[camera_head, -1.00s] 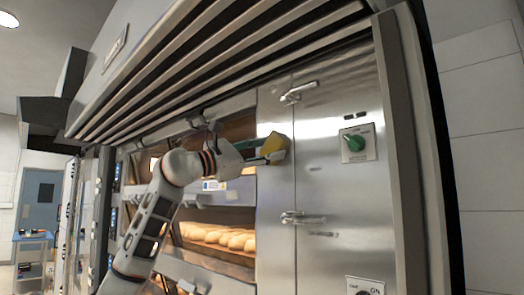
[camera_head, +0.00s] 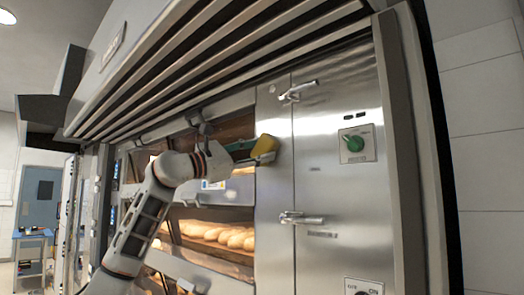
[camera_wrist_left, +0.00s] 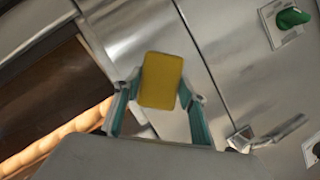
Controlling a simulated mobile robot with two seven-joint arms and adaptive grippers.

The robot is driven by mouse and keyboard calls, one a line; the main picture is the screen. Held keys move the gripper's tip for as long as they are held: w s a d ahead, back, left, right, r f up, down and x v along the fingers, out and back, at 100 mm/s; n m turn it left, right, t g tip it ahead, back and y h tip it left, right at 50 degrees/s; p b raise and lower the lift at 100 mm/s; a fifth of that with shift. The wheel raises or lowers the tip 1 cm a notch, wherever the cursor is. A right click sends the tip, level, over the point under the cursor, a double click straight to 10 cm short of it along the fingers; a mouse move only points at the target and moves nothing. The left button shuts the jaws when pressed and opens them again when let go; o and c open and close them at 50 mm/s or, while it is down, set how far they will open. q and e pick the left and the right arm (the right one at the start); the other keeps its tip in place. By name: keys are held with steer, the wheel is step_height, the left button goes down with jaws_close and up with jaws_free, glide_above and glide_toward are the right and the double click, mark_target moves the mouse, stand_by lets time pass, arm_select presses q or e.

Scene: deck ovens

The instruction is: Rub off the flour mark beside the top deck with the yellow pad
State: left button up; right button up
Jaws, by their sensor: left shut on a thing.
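The yellow pad (camera_head: 264,147) is held at the end of my left arm, in front of the steel strip beside the top deck's opening. My left gripper (camera_head: 258,152) is shut on it. In the left wrist view the pad (camera_wrist_left: 161,81) stands between the two teal fingers of the gripper (camera_wrist_left: 158,100), its broad yellow face showing. The steel panel is behind it; I cannot tell whether the pad touches it. I cannot clearly make out the flour mark; the pad and gripper cover part of the strip. My right gripper is not in view.
The steel door panel (camera_head: 335,190) right of the pad carries an upper latch (camera_head: 298,91), a lower latch (camera_head: 301,218) and a green knob (camera_head: 354,143). A slatted hood (camera_head: 215,65) slants overhead. Bread loaves (camera_head: 220,235) lie in the deck below my arm.

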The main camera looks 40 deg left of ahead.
arm_select(q)
steer(key=shift+w+a, duration=0.15)
steer(key=shift+a, duration=0.8)
steer(key=shift+w+a, duration=0.1)
steer(key=shift+a, duration=0.8)
steer(key=shift+s, duration=0.1)
steer(key=b, duration=0.2)
glide_toward(251, 152)
steer(key=w+d+r, duration=0.2)
steer(key=r, duration=0.1)
steer(key=shift+w+d, duration=0.3)
steer(key=shift+w, duration=0.1)
steer(key=s, duration=0.3)
steer(key=shift+a, duration=0.15)
steer(key=shift+w+f, duration=0.1)
